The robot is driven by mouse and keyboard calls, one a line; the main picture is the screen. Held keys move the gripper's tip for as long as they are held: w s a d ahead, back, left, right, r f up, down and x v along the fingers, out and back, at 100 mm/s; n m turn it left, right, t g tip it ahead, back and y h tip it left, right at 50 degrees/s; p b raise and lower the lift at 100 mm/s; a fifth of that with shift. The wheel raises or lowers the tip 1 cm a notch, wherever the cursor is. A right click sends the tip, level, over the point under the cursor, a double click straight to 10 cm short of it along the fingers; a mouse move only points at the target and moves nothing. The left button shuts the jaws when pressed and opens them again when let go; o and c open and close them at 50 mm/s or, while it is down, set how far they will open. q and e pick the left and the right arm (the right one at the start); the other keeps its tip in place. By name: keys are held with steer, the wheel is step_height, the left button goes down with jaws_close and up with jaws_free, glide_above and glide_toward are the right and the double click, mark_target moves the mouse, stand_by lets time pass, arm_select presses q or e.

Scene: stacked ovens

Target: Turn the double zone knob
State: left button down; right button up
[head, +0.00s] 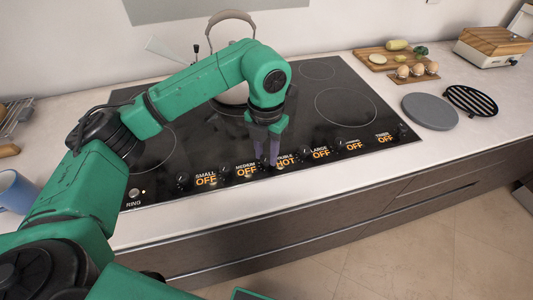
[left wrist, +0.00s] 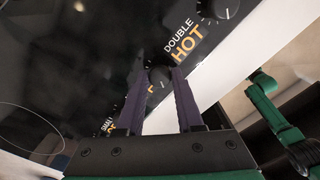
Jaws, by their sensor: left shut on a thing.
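The double zone knob (left wrist: 158,78) is a small dark round knob on the black cooktop's front strip. The display to its right reads "DOUBLE HOT" (left wrist: 184,40); in the head view the lit word "HOT" (head: 286,161) shows beside my gripper. My left gripper (head: 268,160) reaches down with its purple fingers on the knob. In the left wrist view the fingers (left wrist: 158,72) stand one on each side of the knob, shut on it. The fingers hide most of the knob in the head view. My right gripper is not seen.
Several other knobs line the strip, with displays such as "SMALL OFF" (head: 206,180) and "LARGE OFF" (head: 321,154). A kettle (head: 232,27) stands behind my left arm. A grey round plate (head: 430,111), a black trivet (head: 471,100) and a cutting board (head: 372,62) lie at right.

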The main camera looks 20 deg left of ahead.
mark_target(266, 157)
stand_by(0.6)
arm_select(q)
steer(key=c, duration=0.6)
jaws_free()
steer(key=shift+o, duration=0.2)
step_height(266, 157, up, 6)
steer(key=shift+r+b, duration=0.15)
steer(key=shift+b, duration=0.4)
step_height(266, 157, up, 8)
steer(key=p, duration=0.1)
steer(key=shift+r, duration=0.15)
